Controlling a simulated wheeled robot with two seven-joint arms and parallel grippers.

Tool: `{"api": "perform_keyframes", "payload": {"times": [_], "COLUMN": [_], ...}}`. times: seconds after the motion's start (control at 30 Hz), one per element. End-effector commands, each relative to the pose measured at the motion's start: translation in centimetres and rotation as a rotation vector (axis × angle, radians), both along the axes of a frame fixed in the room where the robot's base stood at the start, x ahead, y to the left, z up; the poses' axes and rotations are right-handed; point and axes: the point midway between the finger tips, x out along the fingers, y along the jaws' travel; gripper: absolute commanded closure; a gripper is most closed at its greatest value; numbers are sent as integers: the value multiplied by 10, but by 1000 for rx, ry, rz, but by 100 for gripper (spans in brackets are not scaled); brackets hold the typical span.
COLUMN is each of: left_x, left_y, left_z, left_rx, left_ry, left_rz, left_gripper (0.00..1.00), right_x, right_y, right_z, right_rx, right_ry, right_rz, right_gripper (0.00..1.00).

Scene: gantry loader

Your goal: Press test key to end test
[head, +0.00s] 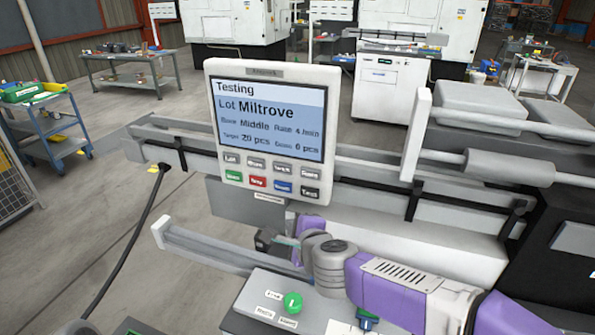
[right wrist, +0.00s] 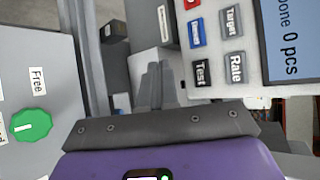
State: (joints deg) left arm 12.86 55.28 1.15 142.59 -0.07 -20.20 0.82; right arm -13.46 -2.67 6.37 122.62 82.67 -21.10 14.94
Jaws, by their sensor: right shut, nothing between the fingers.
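The control panel (head: 268,130) stands upright, its screen (head: 267,118) reading "Testing", "Lot Miltrove" and a target of 20 pcs. The dark Test key (head: 310,192) is at the right end of its bottom key row. It also shows in the right wrist view (right wrist: 201,73). My right gripper (head: 294,216) is just below the panel's lower right corner in the head view, its fingers mostly hidden. In the right wrist view its fingers (right wrist: 157,68) are shut and empty, left of the Test key. Contact with the key is not visible. My left gripper is out of view.
A green knob (head: 292,302) sits on a grey box below the panel and also shows in the right wrist view (right wrist: 32,125). Grey rails (head: 380,180) run behind the panel. A blue cart (head: 52,130) and a workbench (head: 130,72) stand at left, with open floor between.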

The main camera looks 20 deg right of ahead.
Motion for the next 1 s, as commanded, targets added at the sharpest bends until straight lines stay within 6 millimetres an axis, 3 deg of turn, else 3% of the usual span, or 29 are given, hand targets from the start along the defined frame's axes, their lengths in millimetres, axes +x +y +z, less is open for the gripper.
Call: {"api": "perform_keyframes", "payload": {"times": [0.57,1.0], "left_x": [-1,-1], "left_y": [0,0], "left_z": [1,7], "left_rx": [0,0], "left_ry": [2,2], "left_rz": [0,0], "left_gripper": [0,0], "right_x": [6,54], "right_y": [-4,-36], "right_z": [-1,-1], "right_rx": [-2,-3], "right_ry": [2,2], "right_rz": [-1,0], "right_gripper": [100,100]}}
